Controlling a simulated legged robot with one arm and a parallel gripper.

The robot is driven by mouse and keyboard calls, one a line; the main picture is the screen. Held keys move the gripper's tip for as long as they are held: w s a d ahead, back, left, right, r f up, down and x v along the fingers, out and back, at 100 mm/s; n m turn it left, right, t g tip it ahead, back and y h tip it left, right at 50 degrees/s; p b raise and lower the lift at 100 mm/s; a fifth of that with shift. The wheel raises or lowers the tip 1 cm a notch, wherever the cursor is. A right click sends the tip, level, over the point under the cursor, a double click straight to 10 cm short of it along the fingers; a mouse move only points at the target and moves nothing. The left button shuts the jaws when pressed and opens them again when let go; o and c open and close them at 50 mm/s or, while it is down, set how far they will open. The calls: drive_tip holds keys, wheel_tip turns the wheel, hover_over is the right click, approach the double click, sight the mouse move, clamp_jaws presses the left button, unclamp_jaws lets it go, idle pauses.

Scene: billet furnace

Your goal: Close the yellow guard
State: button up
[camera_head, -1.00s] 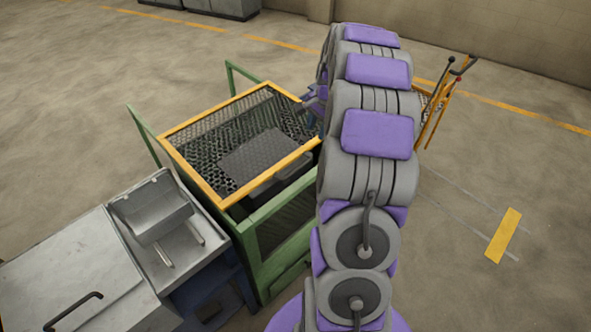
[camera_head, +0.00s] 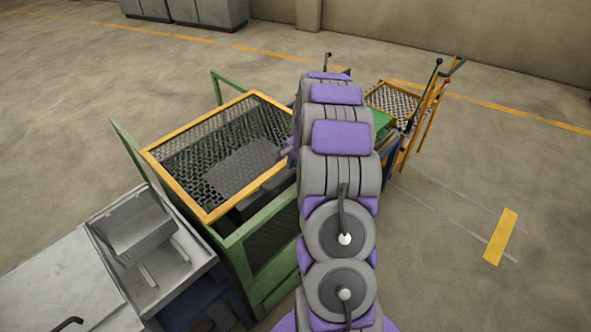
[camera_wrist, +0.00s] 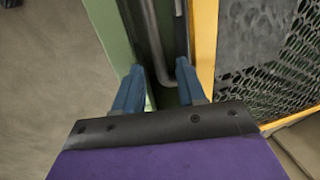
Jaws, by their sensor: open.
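The yellow guard (camera_head: 252,92) is a yellow-edged frame with dark mesh in the head view, on top of a green-framed station (camera_head: 252,232). In the wrist view a yellow upright (camera_wrist: 205,45) with mesh beside it stands at right, and a green panel (camera_wrist: 108,35) stands at left. My gripper (camera_wrist: 160,78) is open, with its two blue fingers apart. A grey bent bar (camera_wrist: 154,42) shows between and beyond the fingertips; I cannot tell whether they touch it. In the head view my arm hides the gripper and the station's right side.
A grey metal bench with a tray (camera_head: 135,225) stands at lower left. An orange-framed mesh platform (camera_head: 393,103) and a cart with upright levers (camera_head: 432,100) stand behind my arm at right. Grey cabinets (camera_head: 212,10) are at the back. Floor at far right is open.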

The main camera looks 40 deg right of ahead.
drive_tip(key=shift+f, duration=0.3)
drive_tip(key=shift+w+a, duration=0.1)
drive_tip(key=shift+a, duration=0.05)
drive_tip(key=shift+a+r, duration=0.2)
drive_tip(key=shift+a, duration=0.6)
drive_tip(key=shift+c, duration=0.2)
drive_tip(key=shift+d, duration=0.2)
drive_tip(key=c, duration=0.3)
drive_tip(key=shift+d+f, duration=0.15)
drive_tip(key=shift+d, duration=0.4)
clamp_jaws()
drive_tip(key=shift+a, duration=0.15)
